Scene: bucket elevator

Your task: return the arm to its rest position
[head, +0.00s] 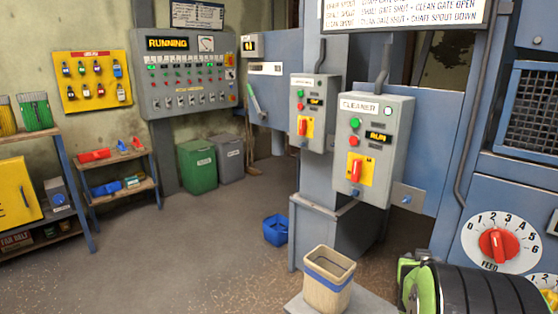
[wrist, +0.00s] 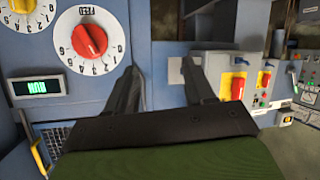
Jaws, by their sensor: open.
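My gripper (wrist: 160,66) shows in the wrist view with its two dark fingers apart and nothing between them. Behind the gap is a plain blue machine panel (wrist: 166,110). In the wrist view, which looks upside down, the fingers are to the right of the white feed dial with its red knob (wrist: 90,40) and do not appear to touch it. In the head view a green and black part of my arm shows at the bottom right corner, and my fingers are not visible there.
The feed dial (head: 497,245) is at the right, near my arm. The cleaner control box (head: 374,150) reads RUN. A tan bin with a blue band (head: 327,281) stands in front. A blue crate (head: 276,230) lies on the floor. The floor at left centre is clear.

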